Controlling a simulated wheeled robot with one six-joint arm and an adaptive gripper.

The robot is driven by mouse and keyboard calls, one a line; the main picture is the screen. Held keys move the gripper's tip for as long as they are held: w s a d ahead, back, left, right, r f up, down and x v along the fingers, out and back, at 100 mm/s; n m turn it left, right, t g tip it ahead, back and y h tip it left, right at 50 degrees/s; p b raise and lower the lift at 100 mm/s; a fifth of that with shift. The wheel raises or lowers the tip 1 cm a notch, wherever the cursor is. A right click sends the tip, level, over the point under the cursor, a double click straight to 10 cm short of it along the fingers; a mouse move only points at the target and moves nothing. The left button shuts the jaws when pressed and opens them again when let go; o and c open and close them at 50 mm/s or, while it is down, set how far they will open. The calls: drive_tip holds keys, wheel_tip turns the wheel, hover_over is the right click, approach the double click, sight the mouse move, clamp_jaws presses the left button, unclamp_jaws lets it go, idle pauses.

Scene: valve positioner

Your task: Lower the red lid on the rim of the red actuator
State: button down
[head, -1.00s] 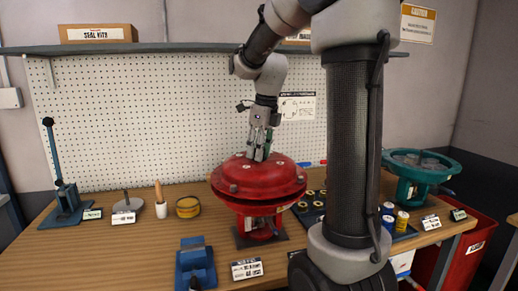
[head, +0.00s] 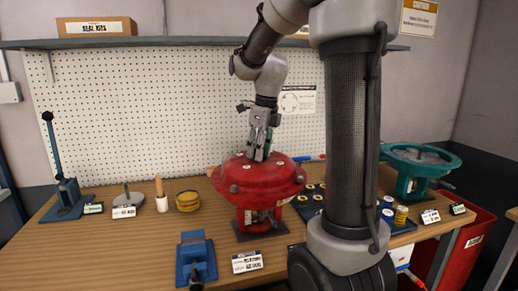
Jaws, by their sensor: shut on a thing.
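The red lid (head: 240,169) is a shallow dome with several pale bolt spots on top. It lies level over the red actuator (head: 263,216), which stands upright on a dark base plate on the bench. The lid covers the actuator's top and hides its rim. Lid and body look closed together, but I cannot tell whether they touch all round. My gripper (head: 259,157) points straight down at the top middle of the lid and is shut on it. The fingertips hide the part they grip.
A black tray with small parts (head: 402,216) is right of the actuator, partly behind my arm. A teal actuator (head: 418,161) stands far right. A blue vise (head: 195,259) is at the front. A yellow ring (head: 187,200) and blue press (head: 68,194) are left.

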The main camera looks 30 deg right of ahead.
drive_tip(key=c, duration=1)
unclamp_jaws()
drive_tip(key=r, duration=0.4)
drive_tip(key=s+r, duration=0.1)
drive_tip(key=r, duration=0.3)
drive_tip(key=d+r, duration=0.1)
drive_tip(key=r, duration=0.3)
drive_tip(key=shift+s, duration=0.35)
